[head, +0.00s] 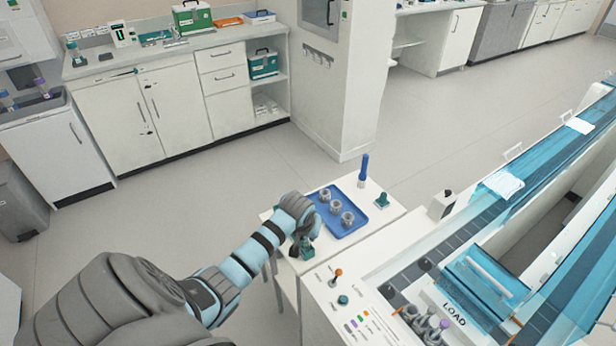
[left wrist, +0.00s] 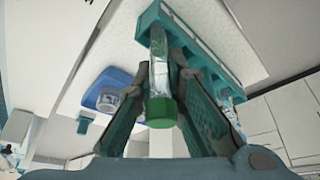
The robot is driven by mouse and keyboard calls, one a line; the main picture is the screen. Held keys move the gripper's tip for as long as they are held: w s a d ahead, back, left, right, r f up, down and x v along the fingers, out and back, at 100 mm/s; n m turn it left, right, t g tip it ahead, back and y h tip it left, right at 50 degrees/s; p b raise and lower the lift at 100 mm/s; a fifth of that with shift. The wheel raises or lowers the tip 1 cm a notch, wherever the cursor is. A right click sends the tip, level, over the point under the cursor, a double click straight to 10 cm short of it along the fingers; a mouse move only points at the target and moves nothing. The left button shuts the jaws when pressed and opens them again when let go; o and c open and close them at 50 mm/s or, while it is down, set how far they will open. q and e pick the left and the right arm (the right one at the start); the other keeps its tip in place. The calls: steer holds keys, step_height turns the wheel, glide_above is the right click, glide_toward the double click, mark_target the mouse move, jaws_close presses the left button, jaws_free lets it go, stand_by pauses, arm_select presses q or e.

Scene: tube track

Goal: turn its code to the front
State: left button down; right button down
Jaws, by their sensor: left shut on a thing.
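My left gripper (head: 304,246) is at the front left of the small white side table, its fingers pointing down. In the left wrist view, the gripper (left wrist: 178,92) is shut on a clear tube (left wrist: 159,78) with a green cap (left wrist: 161,112). The tube's body looks shiny and pale, and I cannot make out a code on the side that shows. The tube lies close to a teal rack (left wrist: 212,52); I cannot tell whether they touch. In the head view the tube is mostly hidden by my gripper. My right gripper is not in view.
A blue tray (head: 354,223) with three grey holders lies right of my gripper. A blue upright object (head: 363,172) and a small teal item (head: 382,200) stand near it. The track (head: 470,230) with its LOAD station (head: 453,307) runs along the right. Open floor lies behind the table.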

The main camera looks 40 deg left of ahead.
arm_select(q)
steer(key=m, duration=0.1)
steer(key=m+h+p, duration=0.1)
steer(key=m, duration=0.1)
steer(key=shift+s+r, duration=0.1)
steer(key=shift+r, duration=0.15)
steer(key=m, duration=0.1)
steer(key=m+h, duration=0.1)
steer(key=m, duration=0.1)
steer(key=shift+d+f+t, duration=0.15)
steer(key=shift+t, duration=0.15)
steer(key=m, duration=0.1)
steer(key=m+h+b, duration=0.1)
steer(key=m, duration=0.1)
steer(key=shift+d+f+m+h+b, duration=0.2)
steer(key=shift+f+m+h+b, duration=0.05)
steer(key=shift+m+h+b, duration=0.15)
steer(key=shift+d+m+g+h+b, duration=0.15)
steer(key=shift+m+g+h+b, duration=0.35)
steer(key=shift+m, duration=0.6)
steer(key=m+b, duration=0.1)
steer(key=m, duration=0.1)
steer(key=m+g+b, duration=0.1)
steer(key=m+b, duration=0.1)
steer(key=m+h+b, duration=0.1)
steer(key=shift+d+m+g+b, duration=0.3)
steer(key=shift+m, duration=0.1)
steer(key=shift+r, duration=0.2)
steer(key=shift+f, duration=0.1)
